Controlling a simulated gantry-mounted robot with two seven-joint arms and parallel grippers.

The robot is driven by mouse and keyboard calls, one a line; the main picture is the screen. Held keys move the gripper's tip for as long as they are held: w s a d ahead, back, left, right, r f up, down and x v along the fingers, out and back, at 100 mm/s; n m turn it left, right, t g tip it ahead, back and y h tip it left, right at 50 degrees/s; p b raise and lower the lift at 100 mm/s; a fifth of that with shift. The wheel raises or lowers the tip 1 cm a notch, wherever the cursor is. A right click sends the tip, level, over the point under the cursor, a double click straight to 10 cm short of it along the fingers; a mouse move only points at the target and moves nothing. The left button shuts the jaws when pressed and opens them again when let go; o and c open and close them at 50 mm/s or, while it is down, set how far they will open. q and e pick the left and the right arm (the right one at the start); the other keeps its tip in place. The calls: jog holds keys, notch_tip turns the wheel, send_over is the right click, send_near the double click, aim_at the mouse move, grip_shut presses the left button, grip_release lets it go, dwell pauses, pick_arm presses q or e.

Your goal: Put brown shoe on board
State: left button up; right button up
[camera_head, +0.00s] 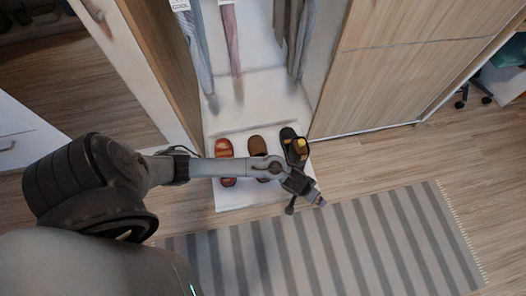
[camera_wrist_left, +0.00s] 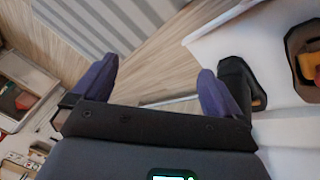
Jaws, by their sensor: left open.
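A brown shoe (camera_head: 257,145) sits on the white board (camera_head: 232,200) at the foot of the open wardrobe, partly covered by my left arm. A red-orange shoe (camera_head: 225,148) lies to its left. Dark shoes, one with a yellow part (camera_head: 300,147), lie to its right. My left gripper (camera_head: 306,204) is open and empty near the board's front right corner, above the floor by the striped rug. In the left wrist view, its purple fingertips (camera_wrist_left: 155,82) are wide apart, with a dark shoe with a tan inside (camera_wrist_left: 306,66) to the right. My right gripper is out of view.
The wardrobe's wooden sliding door (camera_head: 400,65) stands right of the opening, and clothes (camera_head: 232,45) hang inside above the shoes. A grey striped rug (camera_head: 345,240) covers the floor in front. Bare wooden floor lies to the right.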

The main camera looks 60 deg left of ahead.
pick_arm(q)
jog(key=s+d+r+m+t, duration=0.1)
jog(key=s+r+m, duration=0.15)
jog(key=r, duration=0.35)
jog(key=s+d+r+m+t, duration=0.1)
jog(key=s+d+r, duration=0.15)
jog(key=r, duration=0.35)
jog(key=s+a+r+m+g+y, duration=0.2)
jog(key=s+a+r, duration=0.3)
jog(key=s+a, duration=0.3)
jog(key=s+g, duration=0.1)
jog(key=s, duration=0.3)
jog(key=shift+s+a+r, duration=0.2)
jog(key=shift+s+a, duration=0.2)
jog(key=shift+r, duration=0.1)
notch_tip(320, 180, up, 64)
jog(key=p, duration=6.4)
notch_tip(320, 180, down, 76)
jog(key=b, duration=7.5)
jog(key=shift+r, duration=0.25)
jog(key=shift+r, duration=0.1)
